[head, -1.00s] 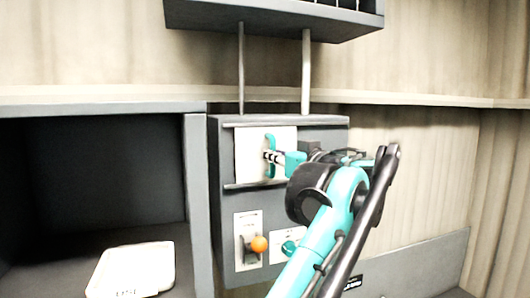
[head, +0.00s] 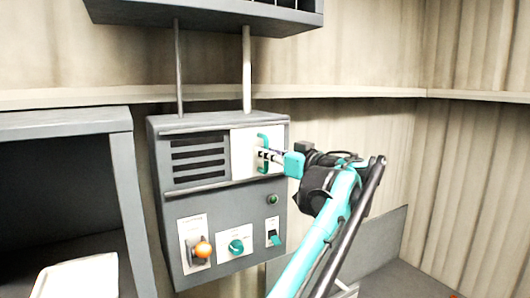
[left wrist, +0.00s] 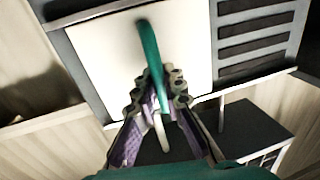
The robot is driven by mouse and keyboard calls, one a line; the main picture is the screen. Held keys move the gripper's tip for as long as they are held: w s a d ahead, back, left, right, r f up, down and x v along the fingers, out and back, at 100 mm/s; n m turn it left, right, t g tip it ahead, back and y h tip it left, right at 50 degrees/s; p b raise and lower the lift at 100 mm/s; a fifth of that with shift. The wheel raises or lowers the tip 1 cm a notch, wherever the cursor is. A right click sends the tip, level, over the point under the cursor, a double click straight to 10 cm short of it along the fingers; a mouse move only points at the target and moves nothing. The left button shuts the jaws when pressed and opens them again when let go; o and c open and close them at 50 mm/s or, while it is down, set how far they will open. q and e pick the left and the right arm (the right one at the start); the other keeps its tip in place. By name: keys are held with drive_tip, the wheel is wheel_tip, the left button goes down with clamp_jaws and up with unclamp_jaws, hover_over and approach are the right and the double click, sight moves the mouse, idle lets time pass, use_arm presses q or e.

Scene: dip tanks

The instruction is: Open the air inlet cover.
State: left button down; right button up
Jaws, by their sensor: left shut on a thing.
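The air inlet cover (head: 240,153) is a white sliding panel on the front of the grey box. It stands at the right end of its rails, and the dark air inlet slots (head: 198,158) show uncovered to its left. A teal handle (head: 263,143) stands upright on the cover. My left gripper (head: 264,156) is shut on this handle. In the left wrist view the fingers (left wrist: 160,98) close around the lower part of the teal handle (left wrist: 150,50), with the white cover (left wrist: 100,60) behind it. My right gripper is not in view.
Below the cover the grey box (head: 222,205) carries an orange-knobbed lever (head: 202,250), a teal knob (head: 236,246), a small switch (head: 273,238) and a green button (head: 272,199). A grey cabinet (head: 65,122) stands at left, with a white container (head: 80,275) inside.

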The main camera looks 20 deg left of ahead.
use_arm(q)
drive_tip(key=shift+a, duration=0.1)
drive_tip(key=c, duration=1.6)
unclamp_jaws()
drive_tip(key=v, duration=1.2)
